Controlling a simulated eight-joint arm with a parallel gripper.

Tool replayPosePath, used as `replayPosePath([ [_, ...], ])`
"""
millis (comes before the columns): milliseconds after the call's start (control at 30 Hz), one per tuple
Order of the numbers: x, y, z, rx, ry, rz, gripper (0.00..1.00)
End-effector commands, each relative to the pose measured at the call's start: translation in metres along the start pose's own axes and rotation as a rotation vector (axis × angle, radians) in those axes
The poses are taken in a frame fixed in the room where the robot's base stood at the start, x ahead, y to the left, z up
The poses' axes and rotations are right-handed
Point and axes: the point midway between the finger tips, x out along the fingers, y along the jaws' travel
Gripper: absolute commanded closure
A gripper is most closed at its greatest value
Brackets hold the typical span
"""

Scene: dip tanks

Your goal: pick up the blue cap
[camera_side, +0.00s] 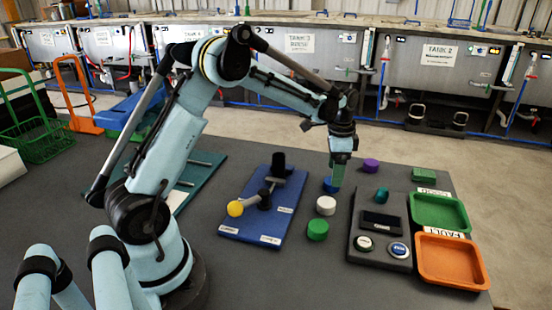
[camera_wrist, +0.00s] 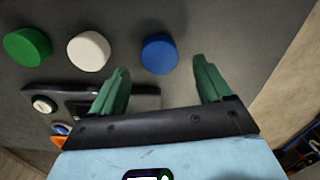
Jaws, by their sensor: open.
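The blue cap (camera_wrist: 159,54) stands on the dark table in the wrist view, ahead of and between the spread green fingertips. In the side view the blue cap (camera_side: 328,186) is partly hidden by my gripper's green fingers. My gripper (camera_side: 338,178) points down there, right over or beside the cap; the exact gap is hard to tell. In the wrist view my gripper (camera_wrist: 162,68) is open with nothing between its fingers.
A white cap (camera_side: 326,205) and a green cap (camera_side: 318,229) stand in line with the blue one. A purple cap (camera_side: 371,165) is behind. A black panel (camera_side: 366,245), a green tray (camera_side: 436,199) and an orange tray (camera_side: 449,284) stand right; a blue board (camera_side: 232,224) lies left.

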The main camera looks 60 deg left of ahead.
Motion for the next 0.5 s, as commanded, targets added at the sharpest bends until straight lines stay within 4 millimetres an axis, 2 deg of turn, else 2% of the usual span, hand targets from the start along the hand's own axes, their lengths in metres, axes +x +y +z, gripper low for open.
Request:
replayPosePath([
  [100,0.018,-0.001,0.001,0.000,0.000,0.000,0.21],
  [200,0.028,-0.001,0.001,0.000,0.000,0.000,0.21],
  [500,0.032,-0.001,0.001,0.000,0.000,0.000,0.21],
])
